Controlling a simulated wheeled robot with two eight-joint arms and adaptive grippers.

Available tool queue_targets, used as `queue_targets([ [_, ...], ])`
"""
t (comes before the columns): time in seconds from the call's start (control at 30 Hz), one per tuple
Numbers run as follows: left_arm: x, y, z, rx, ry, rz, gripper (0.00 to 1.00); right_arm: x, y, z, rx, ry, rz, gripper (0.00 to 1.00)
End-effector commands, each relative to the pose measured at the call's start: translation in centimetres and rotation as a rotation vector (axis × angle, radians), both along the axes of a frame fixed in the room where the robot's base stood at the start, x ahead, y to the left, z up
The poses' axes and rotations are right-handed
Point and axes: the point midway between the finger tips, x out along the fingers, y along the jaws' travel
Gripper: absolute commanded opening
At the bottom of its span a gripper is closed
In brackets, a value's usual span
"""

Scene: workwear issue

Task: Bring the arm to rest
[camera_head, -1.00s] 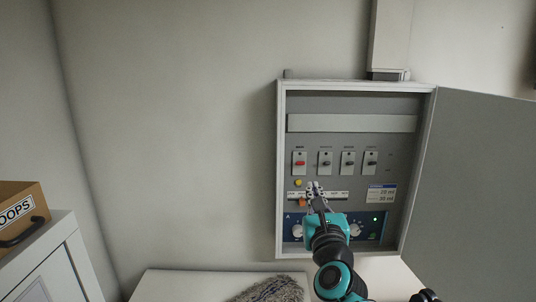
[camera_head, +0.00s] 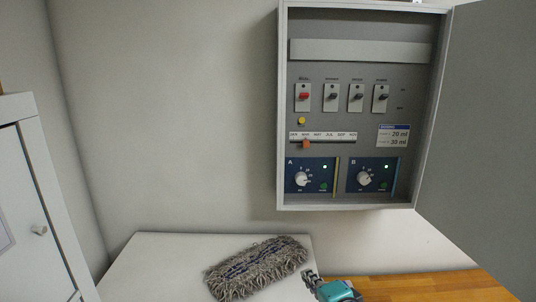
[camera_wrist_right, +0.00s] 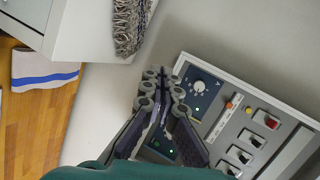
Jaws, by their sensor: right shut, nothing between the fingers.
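My right gripper (camera_head: 311,276) is low in the head view, at the right end of the white surface and below the open wall cabinet (camera_head: 283,120). Its jaws are shut and empty; they also show in the right wrist view (camera_wrist_right: 164,80). The gripper is apart from the cabinet's controls in the head view. Most of my right arm is cut off by the bottom edge. My left gripper is in neither current view.
The cabinet door (camera_head: 480,140) stands open to the right. Inside are a red switch (camera_head: 303,97), an orange slider (camera_head: 306,144), dial A (camera_head: 302,179) and dial B (camera_head: 364,178). A grey mop head (camera_head: 256,268) lies on the white top (camera_head: 165,262). A white locker (camera_head: 30,190) stands left.

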Motion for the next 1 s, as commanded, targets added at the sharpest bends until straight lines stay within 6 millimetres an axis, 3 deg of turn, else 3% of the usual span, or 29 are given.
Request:
queue_targets([
  [0.03, 0.0, 0.0, -3.6, 0.000, 0.000, 0.000, 0.60, -1.1, -0.5, -5.2, -0.118, 0.021, 0.041, 0.00],
  [0.2, 0.0, 0.0, -9.8, 0.000, 0.000, 0.000, 0.60, -5.4, -2.8, -17.4, -0.553, 0.112, 0.234, 0.00],
  [0.3, 0.0, 0.0, -13.2, 0.000, 0.000, 0.000, 0.60, -8.1, -4.5, -23.9, -0.776, 0.174, 0.361, 0.00],
  [0.43, 0.0, 0.0, -16.4, 0.000, 0.000, 0.000, 0.60, -11.0, -6.5, -30.2, -0.996, 0.246, 0.509, 0.00],
  [0.5, 0.0, 0.0, -17.5, 0.000, 0.000, 0.000, 0.60, -12.2, -7.3, -32.4, -1.075, 0.275, 0.571, 0.00],
  [0.6, 0.0, 0.0, -18.2, 0.000, 0.000, 0.000, 0.60, -13.3, -8.0, -34.1, -1.143, 0.302, 0.629, 0.00],
  [1.0, 0.0, 0.0, -18.1, 0.000, 0.000, 0.000, 0.60, -13.7, -8.3, -34.3, -1.172, 0.312, 0.656, 0.00],
])
